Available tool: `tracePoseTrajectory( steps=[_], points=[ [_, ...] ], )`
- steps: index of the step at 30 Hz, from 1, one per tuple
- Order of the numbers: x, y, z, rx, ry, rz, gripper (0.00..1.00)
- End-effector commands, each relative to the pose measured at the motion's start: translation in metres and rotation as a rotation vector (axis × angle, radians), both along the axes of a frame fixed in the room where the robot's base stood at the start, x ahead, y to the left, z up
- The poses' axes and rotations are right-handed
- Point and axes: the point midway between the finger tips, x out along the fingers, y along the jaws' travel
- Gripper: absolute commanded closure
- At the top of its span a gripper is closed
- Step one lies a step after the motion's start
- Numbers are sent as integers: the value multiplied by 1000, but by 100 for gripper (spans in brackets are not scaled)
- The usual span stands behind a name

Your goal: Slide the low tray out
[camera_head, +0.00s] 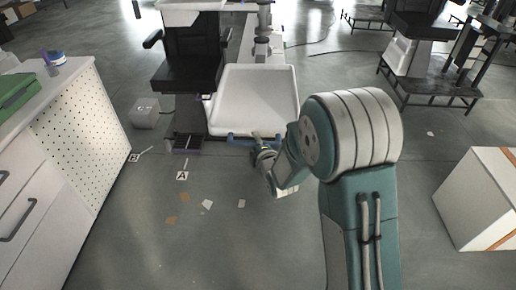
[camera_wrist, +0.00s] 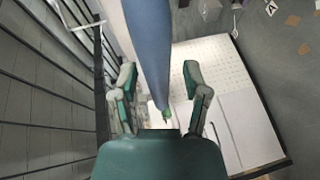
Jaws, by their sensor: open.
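My gripper (camera_head: 262,146) is at the right part of this handle in the head view. In the wrist view, my gripper (camera_wrist: 160,75) is open, with a finger on each side of a blue bar (camera_wrist: 150,40), which seems to be the handle. I cannot tell whether the fingers touch it. My arm hides the handle's right end in the head view.
A white cabinet with a pegboard side (camera_head: 80,118) stands at the left. A black seat (camera_head: 187,75) is left of the tray. A white box (camera_head: 485,200) with orange tape stands at the right. The floor before the tray is mostly clear, with scraps and an A label (camera_head: 182,176).

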Motion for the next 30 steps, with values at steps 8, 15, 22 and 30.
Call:
tracePoseTrajectory(
  steps=[8, 15, 22, 30],
  points=[
    [-44, -15, 9, -1, 1, -1, 40],
    [-87, -31, 17, -3, 1, 0, 40],
    [-105, -37, 20, -4, 3, 2, 40],
    [-105, -37, 20, -4, 3, 2, 40]
  ],
)
